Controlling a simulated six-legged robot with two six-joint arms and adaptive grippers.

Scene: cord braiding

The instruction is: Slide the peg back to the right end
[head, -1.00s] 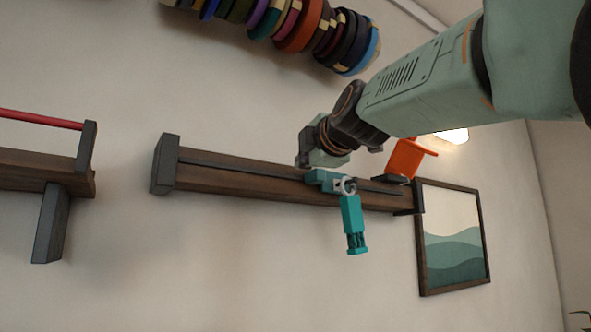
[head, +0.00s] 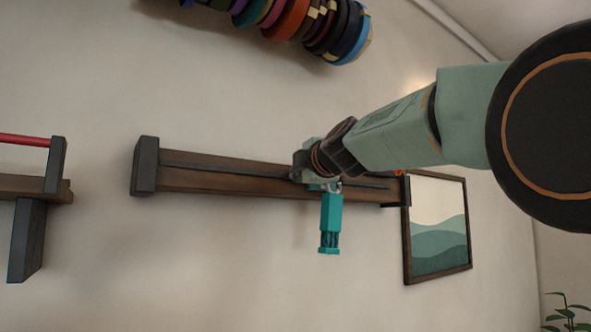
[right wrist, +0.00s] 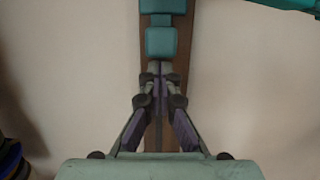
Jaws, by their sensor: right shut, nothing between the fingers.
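A teal peg block (right wrist: 161,42) sits on the long dark wooden rail (head: 230,180). A teal piece (head: 330,222) hangs below the rail at this place, right of its middle. In the head view my right gripper (head: 303,172) is at the rail beside the hanging piece and hides most of the block. In the right wrist view my right gripper (right wrist: 160,72) is shut and empty, its fingertips just short of the teal block; whether they touch it I cannot tell. My left gripper is not in view.
A dark end block (head: 144,166) closes the rail's left end. My arm partly hides the rail's right end, near a framed picture (head: 437,228). A second rail with a red cord (head: 22,140) is at the far left. Coloured spools (head: 320,25) hang above.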

